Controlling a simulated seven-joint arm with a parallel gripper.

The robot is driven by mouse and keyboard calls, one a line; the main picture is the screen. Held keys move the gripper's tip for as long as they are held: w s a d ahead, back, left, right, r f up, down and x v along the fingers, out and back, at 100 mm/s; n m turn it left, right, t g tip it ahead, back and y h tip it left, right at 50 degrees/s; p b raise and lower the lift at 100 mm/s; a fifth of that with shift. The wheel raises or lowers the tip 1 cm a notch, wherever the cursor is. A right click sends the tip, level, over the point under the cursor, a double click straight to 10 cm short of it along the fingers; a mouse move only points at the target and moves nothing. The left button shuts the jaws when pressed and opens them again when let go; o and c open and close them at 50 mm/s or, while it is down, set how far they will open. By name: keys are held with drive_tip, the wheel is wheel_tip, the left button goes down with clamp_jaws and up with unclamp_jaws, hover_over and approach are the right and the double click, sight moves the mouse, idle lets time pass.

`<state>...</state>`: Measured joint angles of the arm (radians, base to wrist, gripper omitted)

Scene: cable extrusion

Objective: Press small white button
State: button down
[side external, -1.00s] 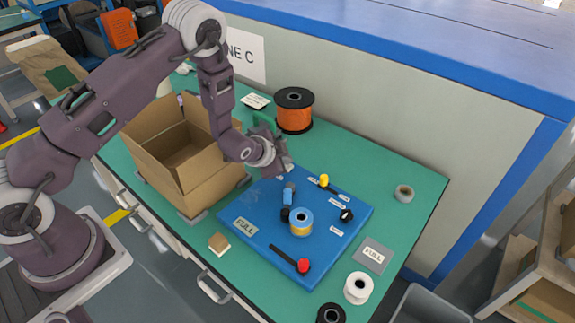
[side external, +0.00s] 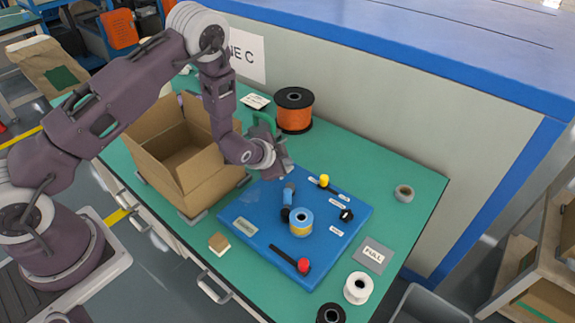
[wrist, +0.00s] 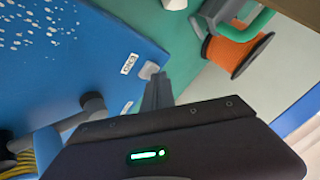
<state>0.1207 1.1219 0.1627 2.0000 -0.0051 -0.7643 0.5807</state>
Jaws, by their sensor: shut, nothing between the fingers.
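A small whitish button (wrist: 149,70) sits at the edge of the blue panel (wrist: 95,55) in the wrist view, next to a white printed label (wrist: 129,63). My gripper (wrist: 158,80) is shut and empty, its fingertips right beside the button in that view. I cannot tell whether they touch it. In the side view my gripper (side external: 290,172) is over the back left part of the blue panel (side external: 250,215) and hides the button there.
The panel carries a yellow knob (side external: 323,181), a red knob (side external: 303,265), a black knob (side external: 346,215) and a spool (side external: 300,222). An open cardboard box (side external: 195,180) stands left of my gripper. An orange spool (side external: 294,110) stands behind it.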

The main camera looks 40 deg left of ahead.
drive_tip(key=shift+r, duration=0.9)
drive_tip(key=shift+r, duration=2.5)
drive_tip(key=shift+r, duration=0.1)
drive_tip(key=s+r+n+g, duration=0.1)
drive_tip(key=s+r+n, duration=0.1)
drive_tip(key=s+r, duration=0.7)
drive_tip(key=s+r+n+g, duration=0.1)
drive_tip(key=s+r+n, duration=0.3)
drive_tip(key=r, duration=0.9)
drive_tip(key=s+d+r+n, duration=0.1)
drive_tip(key=s+r, duration=0.1)
drive_tip(key=s, duration=1)
drive_tip(key=s+r+g+h, duration=0.1)
drive_tip(key=s, duration=1.1)
drive_tip(key=shift+d+r+n+g, duration=0.3)
drive_tip(key=shift+d+r+n, duration=0.05)
drive_tip(key=shift+r+n, duration=0.05)
